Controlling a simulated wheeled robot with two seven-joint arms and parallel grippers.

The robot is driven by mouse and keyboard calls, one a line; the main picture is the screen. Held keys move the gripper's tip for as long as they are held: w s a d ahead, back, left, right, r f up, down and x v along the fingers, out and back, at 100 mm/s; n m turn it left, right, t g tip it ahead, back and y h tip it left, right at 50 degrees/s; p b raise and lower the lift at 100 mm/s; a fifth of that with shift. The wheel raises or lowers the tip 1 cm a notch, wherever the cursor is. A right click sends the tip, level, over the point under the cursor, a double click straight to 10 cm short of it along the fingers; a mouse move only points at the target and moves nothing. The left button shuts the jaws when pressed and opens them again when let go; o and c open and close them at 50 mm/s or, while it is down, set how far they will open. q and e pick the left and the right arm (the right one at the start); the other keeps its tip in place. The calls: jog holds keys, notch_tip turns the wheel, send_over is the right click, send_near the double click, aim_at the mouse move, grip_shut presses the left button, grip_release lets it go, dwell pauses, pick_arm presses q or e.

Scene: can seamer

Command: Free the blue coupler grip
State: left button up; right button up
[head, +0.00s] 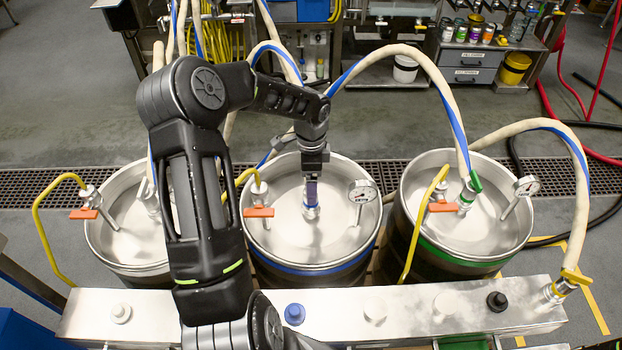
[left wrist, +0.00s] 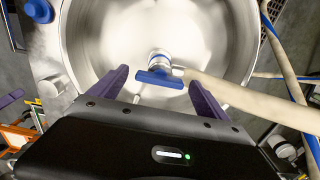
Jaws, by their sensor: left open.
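The blue coupler grip (left wrist: 158,78) is a short T-shaped bar on a silver coupler on the middle keg's lid. A beige hose runs right from the coupler in the left wrist view. My left gripper (head: 312,190) reaches down over the blue-banded middle keg (head: 310,266). Its purple fingers are spread, one on each side of the grip in the left wrist view (left wrist: 158,88), with visible gaps. I cannot tell how far above or below the grip the fingertips are. In the head view the gripper hides most of the grip. My right gripper is not in view.
A gauge (head: 362,192) and an orange-handled valve (head: 258,211) stand on the same lid. A green-banded keg (head: 467,212) stands right, another keg (head: 118,245) left. A metal beam (head: 400,310) with several knobs crosses the front. Hoses arch overhead.

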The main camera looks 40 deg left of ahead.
pick_arm(q)
jog(key=shift+c, duration=0.5)
jog(key=c, duration=1.3)
jog(key=shift+o, duration=0.2)
jog(key=shift+n+b, duration=0.4)
jog(key=n+b, duration=0.2)
jog(key=n, duration=0.1)
jog(key=shift+f, duration=0.15)
jog(key=n+b, duration=0.1)
jog(key=n, duration=0.2)
jog(key=shift+b, duration=0.3)
jog(key=shift+n+b, duration=0.3)
jog(key=shift+n, duration=0.7)
